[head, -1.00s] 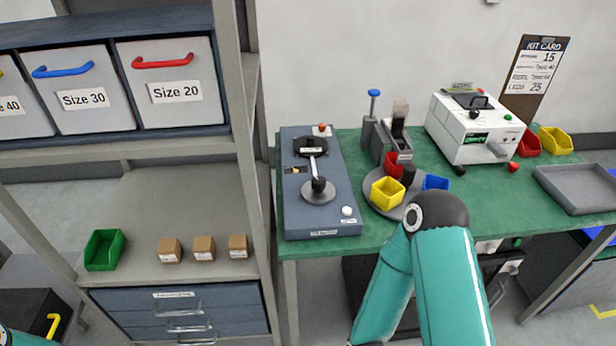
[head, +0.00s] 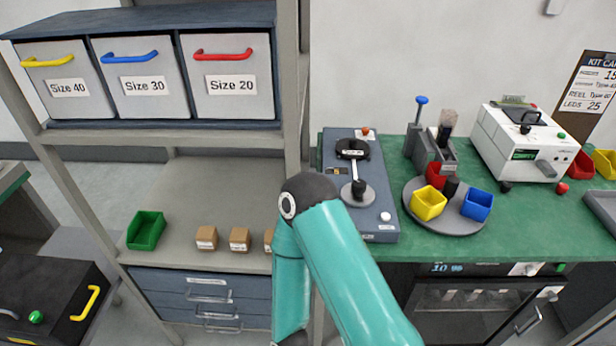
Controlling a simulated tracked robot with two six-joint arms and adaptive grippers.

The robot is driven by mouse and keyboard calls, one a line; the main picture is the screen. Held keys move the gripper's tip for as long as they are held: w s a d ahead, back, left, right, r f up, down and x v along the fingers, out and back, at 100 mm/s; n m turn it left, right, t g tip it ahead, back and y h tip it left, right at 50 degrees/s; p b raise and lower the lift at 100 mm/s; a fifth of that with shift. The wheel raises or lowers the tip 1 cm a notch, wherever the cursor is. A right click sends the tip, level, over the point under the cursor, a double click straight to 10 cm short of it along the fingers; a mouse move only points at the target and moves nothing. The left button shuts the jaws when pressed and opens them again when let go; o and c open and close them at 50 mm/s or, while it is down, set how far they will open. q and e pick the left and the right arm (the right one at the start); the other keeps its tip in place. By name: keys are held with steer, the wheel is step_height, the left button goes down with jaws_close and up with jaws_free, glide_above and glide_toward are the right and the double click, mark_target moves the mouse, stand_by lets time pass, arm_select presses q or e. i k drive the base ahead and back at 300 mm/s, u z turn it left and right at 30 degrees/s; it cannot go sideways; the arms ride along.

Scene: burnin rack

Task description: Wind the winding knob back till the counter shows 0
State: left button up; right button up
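A blue-grey bench unit (head: 379,228) stands at the left end of the green bench. It carries a dark round piece (head: 352,148) at the back, a pale bar, and a black knob (head: 358,188) on a grey disc at the front. A small dark window (head: 337,171) sits on its left side; I cannot read a count there. I cannot tell for sure which round part is the winding knob. My teal arm, apparently the right one, rises in front of the unit and hides its front left corner. Neither gripper is in view.
A turntable (head: 445,226) with red, yellow and blue bins stands right of the unit. A white machine (head: 522,143) is farther right. An oven (head: 470,305) is under the bench. A shelf rack (head: 292,120) with drawers and small boxes stands close on the left.

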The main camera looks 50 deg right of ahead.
mark_target(357, 194)
steer(key=u, duration=0.1)
steer(key=k, duration=1.35)
steer(key=z, duration=0.9)
steer(key=i, duration=0.85)
